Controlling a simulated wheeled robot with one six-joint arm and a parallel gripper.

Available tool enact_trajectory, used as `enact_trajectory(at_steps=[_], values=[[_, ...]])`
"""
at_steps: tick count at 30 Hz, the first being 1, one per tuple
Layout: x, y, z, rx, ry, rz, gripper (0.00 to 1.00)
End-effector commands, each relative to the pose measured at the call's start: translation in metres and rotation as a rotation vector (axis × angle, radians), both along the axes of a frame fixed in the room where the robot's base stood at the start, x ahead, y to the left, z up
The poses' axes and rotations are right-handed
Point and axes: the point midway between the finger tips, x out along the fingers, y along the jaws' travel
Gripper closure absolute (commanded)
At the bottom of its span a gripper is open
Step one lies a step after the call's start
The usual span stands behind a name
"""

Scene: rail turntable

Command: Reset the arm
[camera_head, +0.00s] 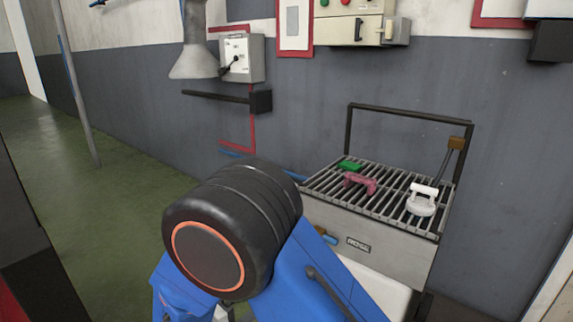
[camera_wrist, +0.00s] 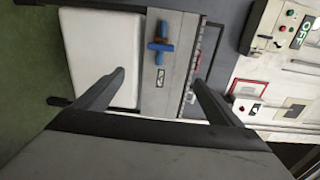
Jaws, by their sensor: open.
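My gripper (camera_wrist: 158,77) shows in the wrist view with its two dark fingers spread apart and nothing between them. No contact between the fingers and the stand can be made out. In the head view my black and blue arm is bent in the lower middle, and my gripper is hidden there.
The grated stand (camera_head: 395,252) is against the wall, right of my arm. A green block (camera_head: 350,164), a pink piece (camera_head: 359,181) and a white fitting (camera_head: 422,200) lie on its grate. Wall boxes (camera_head: 243,58) hang above. Green floor (camera_head: 110,200) is open at left.

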Motion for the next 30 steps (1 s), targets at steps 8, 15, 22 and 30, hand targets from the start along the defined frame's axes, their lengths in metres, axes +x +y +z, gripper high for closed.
enact_trajectory(at_steps=[8,15,22,30], values=[[0.008,-0.031,0.015,0.114,-0.029,-0.085,0.11],[0.014,-0.074,0.033,0.269,-0.081,-0.209,0.11],[0.014,-0.143,0.059,0.524,-0.196,-0.426,0.11],[-0.004,-0.224,0.085,0.847,-0.405,-0.73,0.11]])
